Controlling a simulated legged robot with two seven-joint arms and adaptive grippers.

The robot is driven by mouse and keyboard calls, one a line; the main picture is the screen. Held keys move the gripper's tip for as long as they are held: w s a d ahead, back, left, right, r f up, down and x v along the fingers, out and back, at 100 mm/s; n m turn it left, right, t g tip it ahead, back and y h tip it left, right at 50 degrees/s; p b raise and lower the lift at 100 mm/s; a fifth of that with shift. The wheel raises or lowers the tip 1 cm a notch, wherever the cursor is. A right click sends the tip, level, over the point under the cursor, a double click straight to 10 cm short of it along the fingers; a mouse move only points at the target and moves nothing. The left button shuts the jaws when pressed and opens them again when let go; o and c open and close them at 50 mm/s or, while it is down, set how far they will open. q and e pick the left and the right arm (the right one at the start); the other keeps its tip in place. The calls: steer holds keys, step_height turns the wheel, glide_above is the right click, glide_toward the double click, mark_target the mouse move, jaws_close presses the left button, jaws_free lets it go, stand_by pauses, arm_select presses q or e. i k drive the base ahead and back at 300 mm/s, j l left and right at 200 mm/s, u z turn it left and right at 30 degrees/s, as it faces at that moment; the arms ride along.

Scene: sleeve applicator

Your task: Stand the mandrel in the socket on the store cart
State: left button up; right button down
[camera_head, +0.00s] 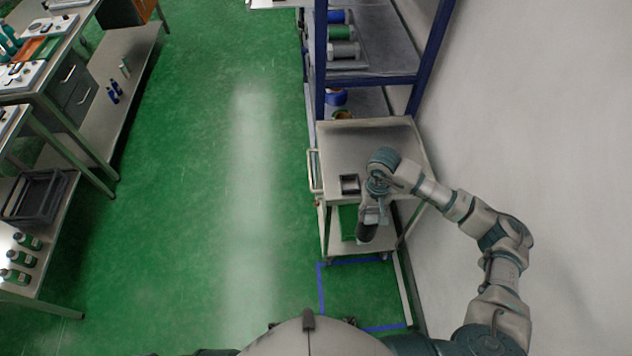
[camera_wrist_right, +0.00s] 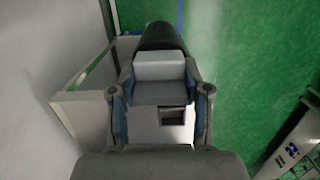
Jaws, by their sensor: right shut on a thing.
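The mandrel is a thick cylinder with a black end (camera_head: 367,232) and a paler grey part. My right gripper (camera_head: 374,200) is shut on it and holds it near the front edge of the store cart (camera_head: 365,140). In the right wrist view the mandrel (camera_wrist_right: 160,38) sits between the two fingers of the gripper (camera_wrist_right: 160,100), its black end pointing away. The socket (camera_head: 350,184), a small dark square holder, is on the cart top, just left of the gripper. It also shows in the right wrist view (camera_wrist_right: 173,116), empty. My left gripper is out of view.
A blue-framed shelf (camera_head: 372,80) with spools stands behind the cart. A wall (camera_head: 540,110) closes the right side. Workbenches (camera_head: 75,110) with trays and bottles line the left. The green floor (camera_head: 220,180) between is clear. Blue tape marks the floor before the cart.

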mark_target(354, 179)
steer(key=l+u, duration=0.2)
steer(key=u, duration=0.15)
steer(key=l+u, duration=0.2)
steer(key=u, duration=0.15)
steer(key=k+l+u, duration=0.15)
steer(key=u, duration=0.25)
steer(key=i+l, duration=0.15)
steer(key=l, duration=0.15)
steer(key=i+l, duration=0.15)
steer(key=l, duration=0.2)
